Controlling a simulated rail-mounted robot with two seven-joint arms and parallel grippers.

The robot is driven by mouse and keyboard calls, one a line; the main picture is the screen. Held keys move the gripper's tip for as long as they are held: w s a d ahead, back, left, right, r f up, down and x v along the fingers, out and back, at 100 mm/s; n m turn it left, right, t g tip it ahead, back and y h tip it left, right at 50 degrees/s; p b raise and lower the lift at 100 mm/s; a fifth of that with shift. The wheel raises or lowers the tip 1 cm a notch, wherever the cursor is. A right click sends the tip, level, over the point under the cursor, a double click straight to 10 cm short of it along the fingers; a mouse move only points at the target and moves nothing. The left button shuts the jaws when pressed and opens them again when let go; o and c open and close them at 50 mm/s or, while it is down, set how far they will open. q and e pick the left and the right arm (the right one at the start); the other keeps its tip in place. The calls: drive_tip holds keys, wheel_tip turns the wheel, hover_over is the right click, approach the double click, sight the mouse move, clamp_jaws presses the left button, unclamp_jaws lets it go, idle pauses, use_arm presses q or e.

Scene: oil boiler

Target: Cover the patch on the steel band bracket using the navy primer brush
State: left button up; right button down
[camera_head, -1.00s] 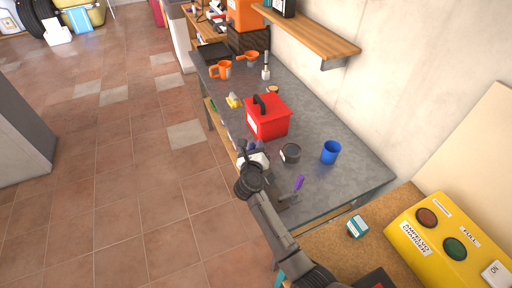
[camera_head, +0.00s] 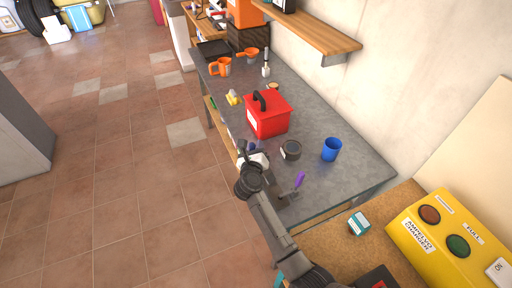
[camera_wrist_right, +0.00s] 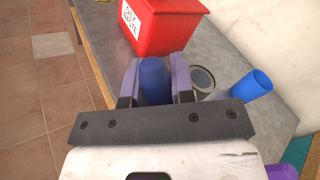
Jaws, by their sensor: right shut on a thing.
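My right gripper (camera_head: 249,158) is at the near-left edge of the grey workbench, left of the dark round tin. In the right wrist view its two purple-grey fingers (camera_wrist_right: 156,82) are closed on the navy primer brush (camera_wrist_right: 154,78), of which the blue handle shows between them. The brush's bristles are hidden. A purple-handled tool (camera_head: 299,181) with a dark flat part lies near the bench's front edge, right of my forearm. I cannot clearly make out the steel band bracket or its patch. My left gripper is not in view.
The dark tin (camera_head: 290,150), blue cup (camera_head: 331,149) and red box (camera_head: 268,116) stand on the workbench (camera_head: 325,115). A yellow charger box (camera_head: 440,235) and small teal box (camera_head: 359,223) are at right.

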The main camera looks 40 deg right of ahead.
drive_tip(key=shift+f+b, duration=0.45)
drive_tip(key=shift+f, duration=0.25)
idle(1.1)
drive_tip(key=shift+d, duration=0.1)
drive_tip(key=shift+r+p, duration=0.1)
drive_tip(key=shift+p, duration=0.5)
idle(2.7)
drive_tip(key=shift+w, duration=0.1)
